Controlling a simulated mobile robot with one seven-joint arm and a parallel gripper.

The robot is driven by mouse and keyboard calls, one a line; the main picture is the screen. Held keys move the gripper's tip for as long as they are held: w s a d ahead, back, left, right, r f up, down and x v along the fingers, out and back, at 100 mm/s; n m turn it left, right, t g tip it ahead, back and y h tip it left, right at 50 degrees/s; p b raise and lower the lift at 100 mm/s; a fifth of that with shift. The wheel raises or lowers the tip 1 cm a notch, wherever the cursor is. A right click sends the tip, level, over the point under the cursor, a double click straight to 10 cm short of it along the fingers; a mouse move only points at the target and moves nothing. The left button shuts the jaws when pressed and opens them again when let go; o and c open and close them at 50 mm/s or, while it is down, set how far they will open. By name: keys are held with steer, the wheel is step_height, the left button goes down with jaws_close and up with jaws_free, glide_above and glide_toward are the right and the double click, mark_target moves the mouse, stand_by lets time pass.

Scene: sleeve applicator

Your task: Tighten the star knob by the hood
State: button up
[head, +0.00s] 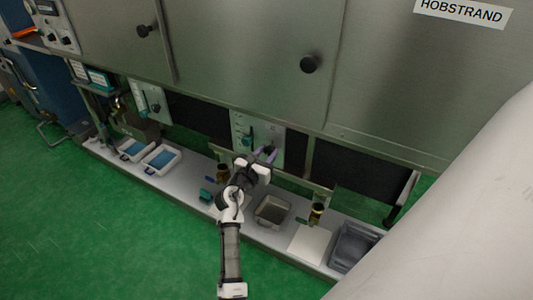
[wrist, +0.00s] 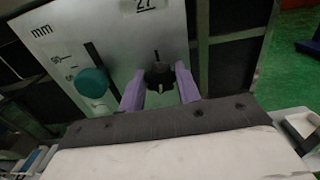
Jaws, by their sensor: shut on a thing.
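A dark lobed star knob (wrist: 160,75) with a pale pointer mark sits on a light metal panel (wrist: 45,30). My gripper (wrist: 160,84) has its purple fingers on either side of this knob and is shut on it. In the head view my gripper (head: 266,152) reaches up to the same panel (head: 236,122), below the steel hood (head: 240,70); the fingers largely hide the knob there. A teal round knob (wrist: 92,82) sits beside a slot with an mm scale, left of my fingers and apart from them. A label with 27 is above the star knob.
A similar panel (head: 140,93) is further left. The shelf below holds blue-filled trays (head: 162,159), a metal bin (head: 271,211), brass-coloured parts (head: 317,213) and a grey tray (head: 353,246). Dark panels flank the gripped panel. The green floor in front is clear.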

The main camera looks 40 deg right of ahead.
steer(key=m, duration=0.4)
steer(key=shift+f+m+b, duration=0.1)
steer(key=shift+m+b, duration=0.2)
steer(key=shift+b, duration=0.05)
steer(key=m+b, duration=0.1)
steer(key=m, duration=0.3)
steer(key=shift+s+f+m+b, duration=0.1)
steer(key=shift+m+b, duration=0.2)
steer(key=shift+b, duration=0.1)
steer(key=m+b, duration=0.2)
steer(key=m, duration=0.1)
steer(key=shift+m, duration=0.3)
steer(key=m+b, duration=0.3)
steer(key=m, duration=0.1)
steer(key=shift+f+m, duration=0.15)
steer(key=shift+m, duration=0.15)
steer(key=m+b, duration=0.3)
steer(key=m, duration=0.1)
steer(key=shift+f, duration=0.1)
steer(key=m+b, duration=0.4)
steer(key=m, duration=0.1)
steer(key=shift+f, duration=0.1)
steer(key=m+b, duration=0.3)
steer(key=m, duration=0.1)
steer(key=shift+b, duration=0.3)
steer(key=shift+m+b, duration=1)
steer(key=shift+m, duration=0.5)
steer(key=shift+r, duration=0.2)
